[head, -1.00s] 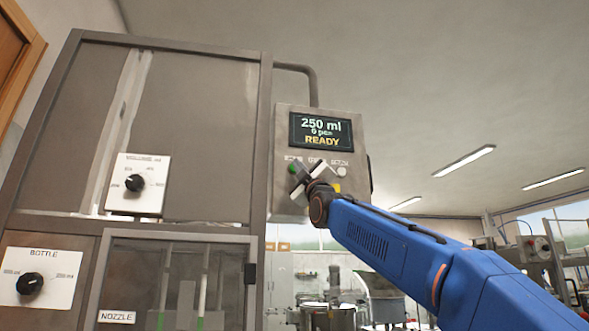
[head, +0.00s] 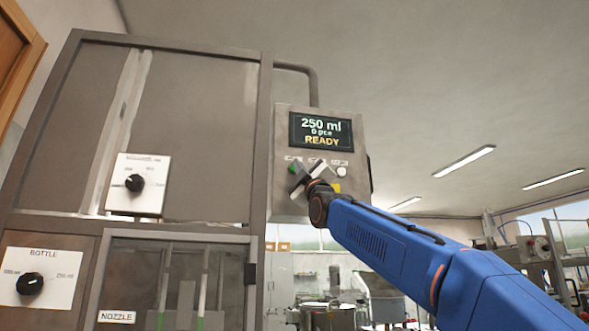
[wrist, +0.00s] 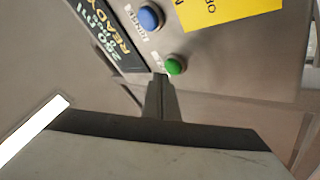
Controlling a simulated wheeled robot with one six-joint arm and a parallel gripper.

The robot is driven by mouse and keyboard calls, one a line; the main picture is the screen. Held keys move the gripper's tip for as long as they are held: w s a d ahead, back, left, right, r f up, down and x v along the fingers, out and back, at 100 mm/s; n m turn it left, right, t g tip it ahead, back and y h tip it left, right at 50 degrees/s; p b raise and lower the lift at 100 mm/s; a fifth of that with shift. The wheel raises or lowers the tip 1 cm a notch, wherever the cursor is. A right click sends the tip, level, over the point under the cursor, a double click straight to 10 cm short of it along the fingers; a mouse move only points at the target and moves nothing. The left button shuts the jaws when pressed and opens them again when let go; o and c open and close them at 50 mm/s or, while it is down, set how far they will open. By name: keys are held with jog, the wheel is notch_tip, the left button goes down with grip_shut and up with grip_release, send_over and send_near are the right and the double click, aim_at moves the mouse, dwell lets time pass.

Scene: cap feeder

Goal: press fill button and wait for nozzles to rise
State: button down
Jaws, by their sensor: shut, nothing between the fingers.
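The control box (head: 283,205) carries a screen (head: 320,131) reading 250 ml, a pieces line and READY. A green button (head: 293,168) sits at the left of the row under the screen; it also shows in the wrist view (wrist: 175,65). My gripper (head: 301,184) is shut and empty in front of the box, just below the green button. In the wrist view its closed fingertips (wrist: 160,78) are right beside the green button; I cannot tell whether they touch the panel. The nozzle window (head: 180,285) shows part of the nozzles. A blue button (wrist: 149,17) shows in the wrist view.
The machine frame (head: 262,150) stands left of the box, with a volume dial (head: 135,183) and a bottle dial (head: 30,284). A yellow label (wrist: 225,10) is on the panel. Other equipment stands in the background at right.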

jog(key=shift+w+a, duration=0.1)
jog(key=shift+w, duration=0.25)
jog(key=shift+w+a, duration=0.1)
jog(key=shift+w, duration=0.3)
dwell(1.0)
jog(key=shift+s+d, duration=0.2)
jog(key=shift+s, duration=0.6)
jog(key=s, duration=0.2)
jog(key=s+d, duration=0.1)
jog(key=s, duration=0.1)
jog(key=shift+s+d, duration=0.2)
jog(key=shift+s, duration=0.2)
dwell(0.9)
